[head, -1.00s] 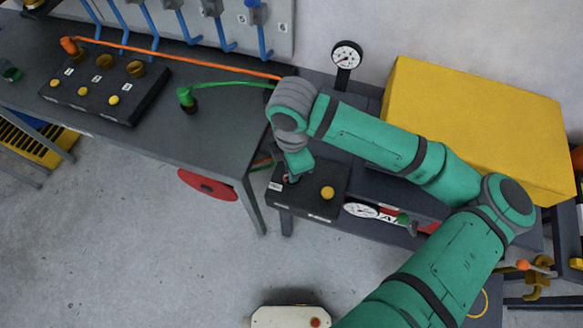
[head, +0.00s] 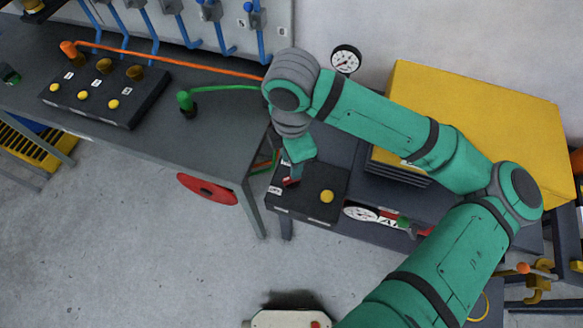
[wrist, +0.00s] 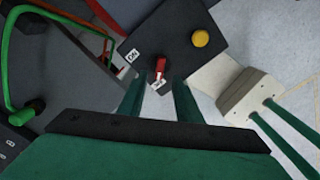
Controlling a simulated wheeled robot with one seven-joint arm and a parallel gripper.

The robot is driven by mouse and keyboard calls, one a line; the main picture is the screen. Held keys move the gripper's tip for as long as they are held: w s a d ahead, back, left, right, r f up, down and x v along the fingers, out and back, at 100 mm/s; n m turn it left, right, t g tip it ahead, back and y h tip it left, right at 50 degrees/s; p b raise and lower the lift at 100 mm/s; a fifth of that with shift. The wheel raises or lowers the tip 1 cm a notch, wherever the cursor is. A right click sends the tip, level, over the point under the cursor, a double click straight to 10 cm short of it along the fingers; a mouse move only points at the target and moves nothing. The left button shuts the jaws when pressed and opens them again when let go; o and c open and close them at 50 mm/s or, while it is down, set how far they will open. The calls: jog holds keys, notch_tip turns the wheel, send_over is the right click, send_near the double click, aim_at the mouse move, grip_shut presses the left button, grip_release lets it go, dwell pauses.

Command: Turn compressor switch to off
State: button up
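The compressor switch is a small red knob (wrist: 160,67) on top of a black box (head: 310,205); it also shows in the head view (head: 291,181). In the wrist view an "ON" label (wrist: 132,56) lies to its upper left and a second white label (wrist: 158,85) sits just below it, too small to read surely. The red handle runs roughly up and down in that view. My gripper (wrist: 158,92) is open, with one teal finger on each side below the knob, apparently apart from it. In the head view my gripper (head: 295,166) hangs just above the box.
A yellow button (head: 327,196) is on the same box, right of the knob. A dark workbench (head: 215,130) with a green hose fitting (head: 187,103) stands left, and a yellow box (head: 480,120) behind right. Floor in front is mostly clear.

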jog(key=shift+r, duration=2.2)
